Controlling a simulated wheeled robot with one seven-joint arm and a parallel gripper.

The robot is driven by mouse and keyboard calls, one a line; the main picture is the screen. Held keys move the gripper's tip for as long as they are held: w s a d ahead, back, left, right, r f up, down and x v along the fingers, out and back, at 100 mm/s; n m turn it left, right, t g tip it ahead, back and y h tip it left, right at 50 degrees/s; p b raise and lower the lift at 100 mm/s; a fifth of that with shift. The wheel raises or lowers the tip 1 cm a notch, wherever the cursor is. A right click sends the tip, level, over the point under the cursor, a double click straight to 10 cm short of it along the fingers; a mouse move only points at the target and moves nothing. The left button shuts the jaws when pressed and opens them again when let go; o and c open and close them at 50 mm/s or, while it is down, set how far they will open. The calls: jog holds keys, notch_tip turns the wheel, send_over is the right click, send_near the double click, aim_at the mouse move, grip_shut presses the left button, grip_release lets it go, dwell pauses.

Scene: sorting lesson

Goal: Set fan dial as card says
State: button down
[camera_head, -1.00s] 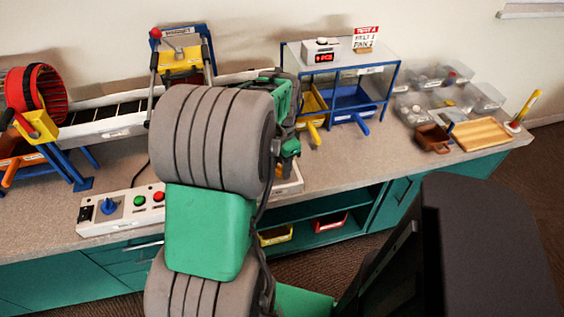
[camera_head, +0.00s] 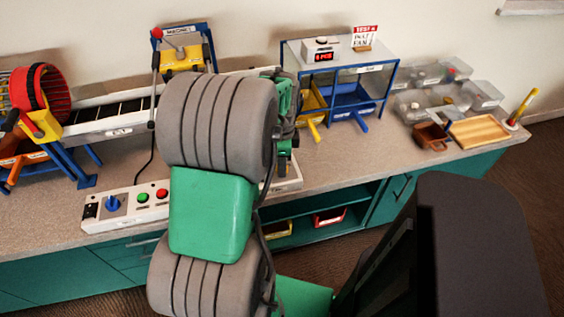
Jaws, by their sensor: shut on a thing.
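The fan (camera_head: 40,88), a red drum with a yellow box, stands at the far left. A white control box (camera_head: 150,214) at the bench front carries a blue dial (camera_head: 113,203); which way it points is too small to tell. The white card (camera_head: 364,39) with a red top stands on the clear-topped shelf; its words are blurred. My gripper (camera_head: 284,164) shows only in part behind my arm, above the middle of the bench, right of the control box and apart from the blue dial. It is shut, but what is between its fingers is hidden.
A green (camera_head: 142,197) and a red button (camera_head: 161,193) sit beside the dial. A conveyor (camera_head: 115,122) and magnet stand (camera_head: 184,55) are behind. Blue and yellow bins are under the shelf. Clear boxes and a wooden tray (camera_head: 480,131) are at the right.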

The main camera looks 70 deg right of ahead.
jog(key=c, duration=1)
grip_release()
notch_tip(320, 180, up, 8)
jog(key=shift+f, duration=0.1)
